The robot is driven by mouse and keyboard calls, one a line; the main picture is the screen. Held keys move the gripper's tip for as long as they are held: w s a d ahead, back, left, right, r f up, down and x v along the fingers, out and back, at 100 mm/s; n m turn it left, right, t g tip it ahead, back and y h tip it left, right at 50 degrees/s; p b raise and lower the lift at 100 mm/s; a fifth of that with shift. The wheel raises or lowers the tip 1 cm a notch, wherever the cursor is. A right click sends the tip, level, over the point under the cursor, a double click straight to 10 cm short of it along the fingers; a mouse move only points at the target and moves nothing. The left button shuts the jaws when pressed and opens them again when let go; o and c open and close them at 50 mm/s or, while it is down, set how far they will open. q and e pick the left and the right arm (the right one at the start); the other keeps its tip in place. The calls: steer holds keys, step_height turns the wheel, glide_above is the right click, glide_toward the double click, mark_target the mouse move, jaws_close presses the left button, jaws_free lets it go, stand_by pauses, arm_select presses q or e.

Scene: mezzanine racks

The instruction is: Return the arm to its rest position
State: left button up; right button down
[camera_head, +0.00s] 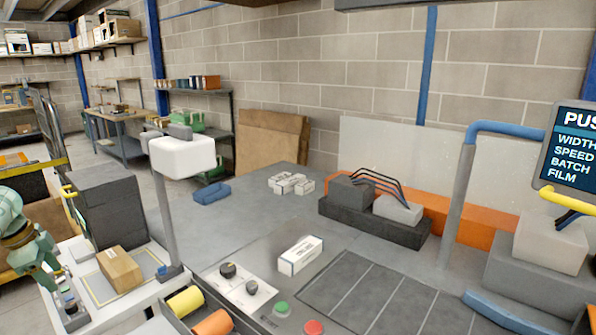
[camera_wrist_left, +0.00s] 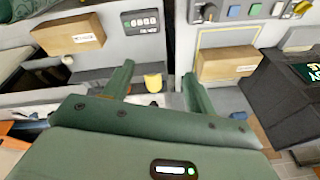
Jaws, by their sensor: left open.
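My left gripper (camera_head: 56,284) is at the far left of the head view, beside the white station on which a small cardboard box (camera_head: 120,267) lies. In the left wrist view my left gripper (camera_wrist_left: 158,84) has its two green fingers apart, with nothing held between them. A cardboard box (camera_wrist_left: 228,63) lies beyond the right finger, inside a yellow outline. A second cardboard box (camera_wrist_left: 70,33) lies beyond the left finger, at the upper left. My right gripper is in neither view.
A grey bench (camera_head: 345,245) holds a white carton (camera_head: 300,255), yellow and orange rolls, and green and red buttons. A dark grey cabinet (camera_head: 108,215) stands close beside the left arm. A screen (camera_head: 572,150) is at the right.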

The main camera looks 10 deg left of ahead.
arm_select(q)
steer(key=s+a+f+n+g+y, duration=0.2)
steer(key=s+a+f+n+y, duration=0.15)
steer(key=s+a+f, duration=0.45)
steer(key=s+a+f+n+g+y, duration=0.2)
steer(key=s+a+f+y, duration=0.25)
steer(key=s+f, duration=0.55)
steer(key=s+d+f+m+t+y, duration=0.1)
steer(key=s+f+m+t, duration=0.1)
steer(key=s+f, duration=0.5)
steer(key=s+f+m+t+y, duration=0.15)
steer(key=s+f, duration=0.25)
steer(key=s, duration=0.5)
steer(key=s+d+f+n+h, duration=0.1)
steer(key=s+d+f+h, duration=0.15)
steer(key=d+f, duration=0.8)
steer(key=s+d+f+h, duration=0.25)
steer(key=d+f, duration=0.45)
steer(key=d, duration=0.6)
steer(key=s+d+f+h, duration=0.1)
steer(key=d+f, duration=0.2)
steer(key=d, duration=0.7)
steer(key=s+d+f+n+g+h+b, duration=0.1)
steer(key=d+f+h, duration=0.1)
steer(key=d, duration=0.9)
steer(key=s+d+f+n+h+b, duration=0.1)
steer(key=d+f, duration=0.4)
steer(key=d, duration=0.6)
steer(key=shift+s+d, duration=0.25)
steer(key=shift+s, duration=0.15)
